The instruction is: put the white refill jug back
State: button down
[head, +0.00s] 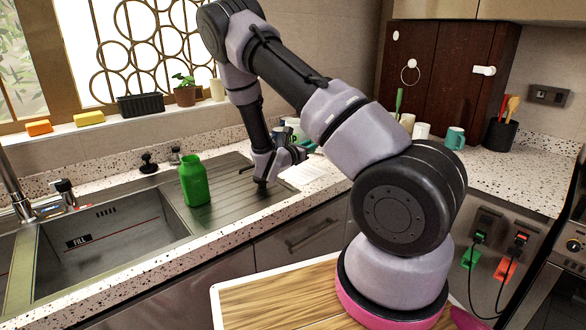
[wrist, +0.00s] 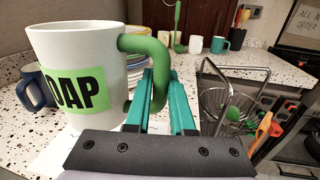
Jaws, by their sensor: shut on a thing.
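The white jug (wrist: 75,60) has a green handle (wrist: 148,45) and a green label ending in "OAP". It fills the left of the wrist view, looking upright. My gripper (wrist: 165,80), with teal fingers, is shut on the handle at the jug's right side. In the head view my gripper (head: 296,154) is above the far right end of the ribbed drainer, by the back of the counter. The jug is largely hidden or too small to tell there. I cannot tell whether its base touches the counter.
A green bottle (head: 194,181) stands on the drainer beside the sink (head: 110,240). A white sheet (head: 304,174) lies on the counter. In the wrist view, a blue mug (wrist: 36,88) and stacked plates (wrist: 137,66) are behind the jug; a wire basket (wrist: 232,98) is right.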

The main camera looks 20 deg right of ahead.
aim_at(312, 152)
jog(key=f, duration=0.3)
jog(key=shift+a+f, duration=0.2)
jog(key=shift+f, duration=2)
jog(key=shift+f, duration=0.1)
jog(key=c, duration=0.8)
grip_release()
jog(key=shift+d, duration=0.1)
